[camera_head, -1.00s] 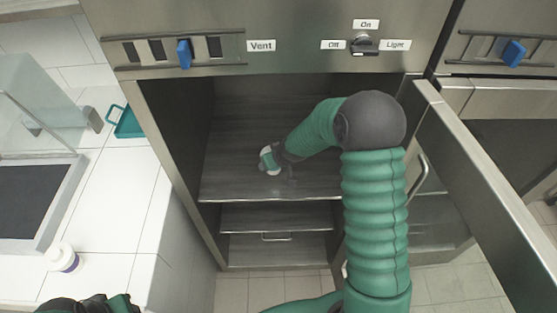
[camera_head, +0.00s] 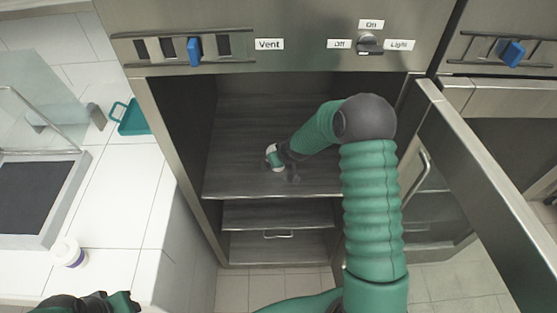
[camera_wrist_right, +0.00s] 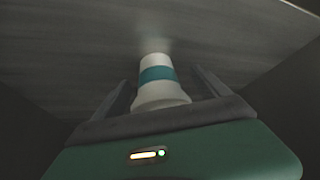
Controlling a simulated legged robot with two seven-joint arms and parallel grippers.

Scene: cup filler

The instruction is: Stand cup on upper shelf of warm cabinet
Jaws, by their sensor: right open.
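The white cup with a teal band (camera_head: 273,158) is inside the open cabinet, over the upper shelf (camera_head: 235,180). It also shows in the right wrist view (camera_wrist_right: 158,82), between the two fingers of my right gripper (camera_wrist_right: 160,95). The fingers are apart, with a visible gap on each side of the cup. In the head view my right gripper (camera_head: 282,162) is beside the cup, partly covering it. I cannot tell for sure whether the cup's base rests flat on the shelf. My left gripper (camera_head: 88,302) is partly cut off at the bottom left; its jaws are unclear.
The cabinet door (camera_head: 480,180) stands open on the right. A lower shelf (camera_head: 275,215) is below. Shelf room around the cup is free.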

